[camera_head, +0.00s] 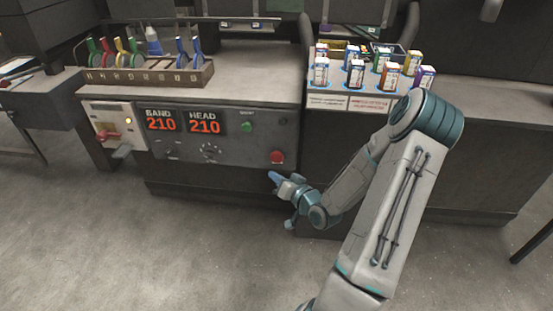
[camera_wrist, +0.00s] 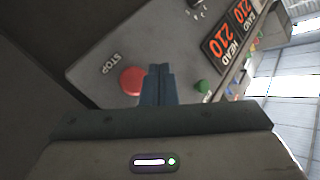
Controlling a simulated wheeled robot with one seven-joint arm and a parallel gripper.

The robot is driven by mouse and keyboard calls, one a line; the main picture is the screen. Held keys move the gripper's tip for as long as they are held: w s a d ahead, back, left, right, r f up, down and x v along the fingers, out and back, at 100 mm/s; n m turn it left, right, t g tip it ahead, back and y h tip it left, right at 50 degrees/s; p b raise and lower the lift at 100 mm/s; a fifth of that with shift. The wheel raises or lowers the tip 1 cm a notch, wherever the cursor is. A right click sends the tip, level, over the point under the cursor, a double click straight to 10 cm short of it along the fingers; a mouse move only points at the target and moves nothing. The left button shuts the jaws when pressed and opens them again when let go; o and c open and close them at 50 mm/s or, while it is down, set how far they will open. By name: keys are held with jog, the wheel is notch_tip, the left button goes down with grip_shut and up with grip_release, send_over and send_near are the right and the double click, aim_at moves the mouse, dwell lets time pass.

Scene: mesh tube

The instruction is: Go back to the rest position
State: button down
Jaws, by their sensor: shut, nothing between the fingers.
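My gripper (camera_head: 274,177) is in front of the control panel in the head view, just below the red stop button (camera_head: 277,157). In the wrist view the fingers of my gripper (camera_wrist: 158,70) are together, with nothing between them. The red button also shows in the wrist view (camera_wrist: 132,80), right beside the fingertips, with the word STOP near it. I cannot tell whether the fingers touch the panel. My arm reaches in from the lower right of the head view.
A rack of coloured tools (camera_head: 150,75) stands on the left counter. Several small boxes (camera_head: 355,72) stand on the right counter. The floor (camera_head: 110,240) at left is clear.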

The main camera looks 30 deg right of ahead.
dwell(0.4)
jog(key=s+a+r+n+g+h+p, duration=0.25)
jog(key=r+g+p, duration=0.3)
jog(key=r, duration=0.35)
jog(key=s+a+r+n+g+h+p, duration=0.2)
jog(key=s+a+r+g+p, duration=0.15)
jog(key=r+p, duration=0.45)
jog(key=s+a+r+g+p, duration=0.2)
jog(key=s+a+r, duration=0.3)
jog(key=s+r, duration=0.3)
jog(key=s+a+r+g+y+p, duration=0.1)
jog(key=s+a+r+p, duration=0.3)
jog(key=s+r, duration=0.4)
notch_tip(320, 180, up, 4)
jog(key=shift+s+a+r+g+p, duration=0.1)
jog(key=shift+s+a+g+p, duration=0.3)
jog(key=shift+g, duration=0.2)
jog(key=shift+n, duration=0.25)
